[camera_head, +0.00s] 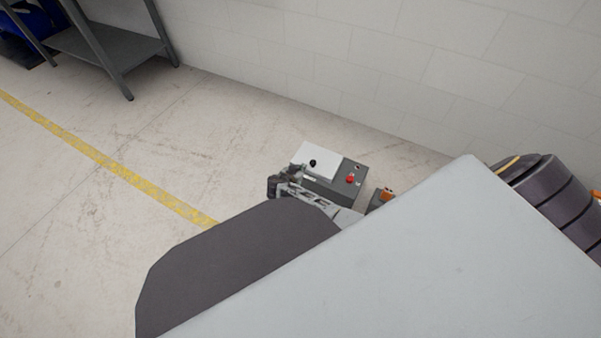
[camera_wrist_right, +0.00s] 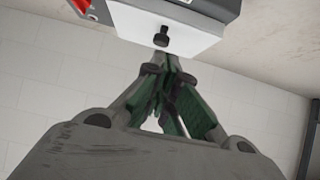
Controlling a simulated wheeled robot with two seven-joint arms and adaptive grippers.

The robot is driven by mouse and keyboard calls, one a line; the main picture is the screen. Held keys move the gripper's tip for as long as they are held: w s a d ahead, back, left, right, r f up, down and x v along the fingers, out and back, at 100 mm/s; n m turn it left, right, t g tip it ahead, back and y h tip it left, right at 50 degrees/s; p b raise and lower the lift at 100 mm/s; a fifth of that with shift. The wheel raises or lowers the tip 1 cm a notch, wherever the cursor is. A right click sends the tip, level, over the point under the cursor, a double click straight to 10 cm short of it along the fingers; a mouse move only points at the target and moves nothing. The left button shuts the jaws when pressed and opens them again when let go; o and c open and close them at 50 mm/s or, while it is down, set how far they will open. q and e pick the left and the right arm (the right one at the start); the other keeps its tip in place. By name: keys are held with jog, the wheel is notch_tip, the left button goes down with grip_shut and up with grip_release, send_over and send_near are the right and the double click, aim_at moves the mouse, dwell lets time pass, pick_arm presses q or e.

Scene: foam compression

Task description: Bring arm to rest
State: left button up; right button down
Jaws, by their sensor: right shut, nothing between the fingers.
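My right gripper (camera_head: 289,183) is beside the near left side of a grey box with a white top (camera_head: 318,160), partly in front of it in the head view. In the right wrist view the fingers of the right gripper (camera_wrist_right: 168,66) come together at their tips, with green inner pads and nothing between them. The white face with its black knob (camera_wrist_right: 161,38) shows just beyond the fingertips. I cannot tell whether they touch the box. My left gripper is not in view.
The grey box carries a red button (camera_head: 350,179). A small orange part (camera_head: 386,195) shows to its right. A pale block wall (camera_head: 330,50) stands behind. A grey metal shelf (camera_head: 110,45) stands at the upper left. The floor with a yellow line (camera_head: 110,165) is clear at left.

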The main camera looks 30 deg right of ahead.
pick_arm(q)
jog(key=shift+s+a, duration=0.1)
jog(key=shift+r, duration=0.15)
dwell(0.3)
pick_arm(e)
jog(key=shift+a, duration=0.1)
jog(key=s+a+r+n+g+y, duration=0.1)
jog(key=s+a+r+n+y, duration=0.15)
jog(key=s, duration=0.35)
jog(key=s+a+r+n+g+y, duration=0.1)
jog(key=s+a+r+n+y, duration=0.2)
jog(key=s, duration=0.4)
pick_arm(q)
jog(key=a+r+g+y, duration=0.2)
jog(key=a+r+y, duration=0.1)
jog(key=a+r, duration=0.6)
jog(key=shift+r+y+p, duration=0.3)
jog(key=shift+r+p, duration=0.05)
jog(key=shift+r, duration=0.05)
pick_arm(e)
jog(key=s+a+r+n+y, duration=0.2)
jog(key=s+r+n, duration=0.2)
jog(key=s+r, duration=0.2)
jog(key=s+a+r+n+y, duration=0.2)
jog(key=s+r, duration=0.4)
jog(key=r, duration=0.4)
jog(key=shift+a+r+n, duration=0.2)
jog(key=shift+a+n, duration=0.55)
jog(key=shift+n, duration=0.3)
